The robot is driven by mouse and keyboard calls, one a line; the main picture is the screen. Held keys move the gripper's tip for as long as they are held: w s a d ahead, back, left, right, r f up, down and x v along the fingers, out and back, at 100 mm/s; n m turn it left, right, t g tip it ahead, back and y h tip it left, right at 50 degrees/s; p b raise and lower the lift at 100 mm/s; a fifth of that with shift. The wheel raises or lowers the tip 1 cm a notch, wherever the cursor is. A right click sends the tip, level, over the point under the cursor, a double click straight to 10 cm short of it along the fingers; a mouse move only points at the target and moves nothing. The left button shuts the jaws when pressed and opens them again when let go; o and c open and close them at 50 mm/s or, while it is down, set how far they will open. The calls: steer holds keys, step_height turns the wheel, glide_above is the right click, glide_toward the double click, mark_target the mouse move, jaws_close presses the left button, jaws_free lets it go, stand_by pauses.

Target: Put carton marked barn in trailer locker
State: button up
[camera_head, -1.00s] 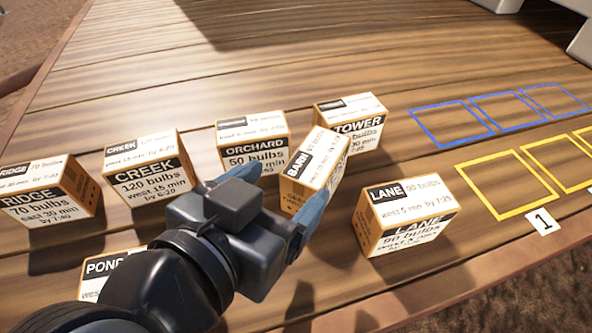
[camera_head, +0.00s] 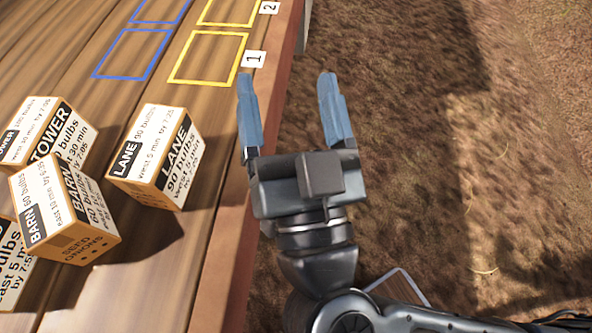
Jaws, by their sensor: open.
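The carton marked BARN (camera_head: 62,222) is on the wooden deck (camera_head: 135,255) at the left, with its label and "60 bulbs" showing. It is close to the TOWER carton and a partly cut-off carton; I cannot tell whether they touch. My gripper (camera_head: 287,90) is open and empty, its two blue fingers pointing up the picture. It is well right of the BARN carton, over the deck's edge and the ground beside it. I cannot make out a trailer locker in this view.
The LANE carton (camera_head: 156,158) stands between the BARN carton and my gripper. The TOWER carton (camera_head: 48,132) is at the left. Yellow outlines (camera_head: 172,80) with number tags and blue outlines (camera_head: 97,75) mark bare deck. Brown ground (camera_head: 470,170) lies right of the deck edge.

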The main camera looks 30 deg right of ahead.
steer(key=s+d+n+t+y, duration=0.3)
steer(key=s+d+n+y, duration=0.2)
steer(key=s+d, duration=0.2)
steer(key=shift+s+d+f+n, duration=0.15)
steer(key=shift+s+f+n, duration=0.15)
steer(key=shift+s+f, duration=0.1)
steer(key=s+f+g, duration=0.2)
steer(key=s+f, duration=0.1)
steer(key=s, duration=0.1)
steer(key=s+d+f+n+g+y, duration=0.1)
steer(key=s+f+g, duration=0.2)
steer(key=s+f, duration=0.1)
steer(key=s+d+f+g+y, duration=0.1)
steer(key=s+f+g, duration=0.2)
steer(key=s+f, duration=0.1)
steer(key=shift+s+d+f, duration=0.2)
steer(key=shift+s, duration=0.4)
steer(key=shift+c, duration=0.2)
